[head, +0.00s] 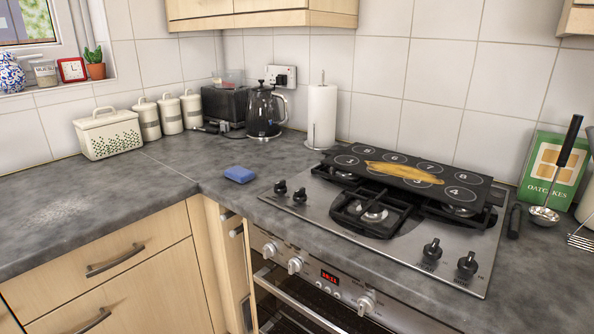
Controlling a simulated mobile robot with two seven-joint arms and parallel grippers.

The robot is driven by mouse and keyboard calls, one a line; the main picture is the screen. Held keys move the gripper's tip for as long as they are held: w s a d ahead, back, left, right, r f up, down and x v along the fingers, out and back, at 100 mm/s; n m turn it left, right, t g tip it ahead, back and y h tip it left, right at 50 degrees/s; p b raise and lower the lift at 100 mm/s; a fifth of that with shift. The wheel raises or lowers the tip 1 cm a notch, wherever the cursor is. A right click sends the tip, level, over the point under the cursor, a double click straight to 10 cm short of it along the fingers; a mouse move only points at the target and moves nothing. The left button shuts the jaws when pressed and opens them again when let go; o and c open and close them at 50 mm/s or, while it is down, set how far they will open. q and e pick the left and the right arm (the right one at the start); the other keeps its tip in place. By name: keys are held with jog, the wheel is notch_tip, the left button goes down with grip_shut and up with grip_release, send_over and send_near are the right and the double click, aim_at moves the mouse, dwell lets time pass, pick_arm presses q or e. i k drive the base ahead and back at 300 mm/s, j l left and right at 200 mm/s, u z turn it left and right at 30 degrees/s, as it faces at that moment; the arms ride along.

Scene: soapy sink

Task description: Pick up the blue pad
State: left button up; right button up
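The blue pad (240,174) is a small rectangular block in the head view. It lies flat on the grey worktop, near the inner corner of the counter and just left of the hob. Nothing covers it. Neither of my grippers shows in the head view.
The gas hob (390,212) with a black numbered board (345,160) is to the pad's right. A kettle (264,112), paper roll (321,116), toaster (224,106) and bread bin (108,134) stand behind. The worktop (170,190) around the pad is clear.

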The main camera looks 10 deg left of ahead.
aim_at(239, 173)
jog(key=i+j, duration=0.15)
jog(key=j, duration=0.15)
jog(key=i+j, duration=0.15)
jog(key=i+j+z, duration=0.1)
jog(key=j, duration=0.2)
jog(key=i+j+z, duration=0.1)
jog(key=j, duration=0.2)
jog(key=i+j+z, duration=0.1)
jog(key=j, duration=0.25)
jog(key=z, duration=0.95)
